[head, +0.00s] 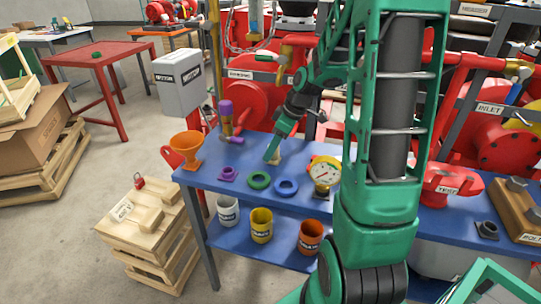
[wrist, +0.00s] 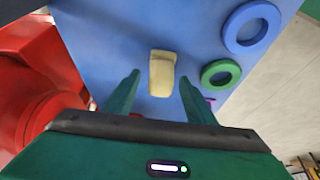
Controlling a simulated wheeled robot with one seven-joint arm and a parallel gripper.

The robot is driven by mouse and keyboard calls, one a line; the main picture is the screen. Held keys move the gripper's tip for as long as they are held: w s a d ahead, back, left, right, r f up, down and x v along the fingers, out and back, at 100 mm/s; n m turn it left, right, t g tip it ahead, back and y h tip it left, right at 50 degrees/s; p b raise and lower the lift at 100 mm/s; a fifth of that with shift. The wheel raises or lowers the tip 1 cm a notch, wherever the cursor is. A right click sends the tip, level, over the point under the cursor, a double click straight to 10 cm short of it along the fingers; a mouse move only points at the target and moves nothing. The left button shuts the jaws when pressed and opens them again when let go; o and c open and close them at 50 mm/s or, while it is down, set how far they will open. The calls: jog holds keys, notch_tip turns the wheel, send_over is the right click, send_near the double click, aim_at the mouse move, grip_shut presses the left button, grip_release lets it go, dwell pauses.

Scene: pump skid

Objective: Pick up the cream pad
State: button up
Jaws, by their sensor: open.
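The cream pad (wrist: 162,73) lies on the blue bench top (wrist: 105,35). In the wrist view it sits between the tips of my open fingers, with a gap on both sides. My gripper (wrist: 160,80) is empty and points down at the pad; I cannot tell how far above it the tips are. In the head view my gripper (head: 271,154) is over the bench, and a small part of the pad (head: 278,159) shows beside the fingers; the rest is hidden.
A blue ring (head: 286,187) and a green ring (head: 259,181) lie nearby on the bench. A yellow-rimmed gauge (head: 324,171) stands to the right. An orange funnel (head: 187,149) is at the left end. Red pump machinery (head: 245,103) stands behind the bench.

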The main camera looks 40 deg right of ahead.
jog(key=c, duration=1.1)
jog(key=shift+r, duration=0.45)
jog(key=r, duration=0.3)
jog(key=shift+s+a+r, duration=0.2)
jog(key=shift+a+r, duration=0.05)
jog(key=shift+r, duration=0.15)
jog(key=s+a+r, duration=0.2)
jog(key=a, duration=0.1)
jog(key=s+a+r, duration=0.4)
jog(key=s+a, duration=0.1)
jog(key=shift+a+r, duration=0.2)
jog(key=shift+a, duration=0.1)
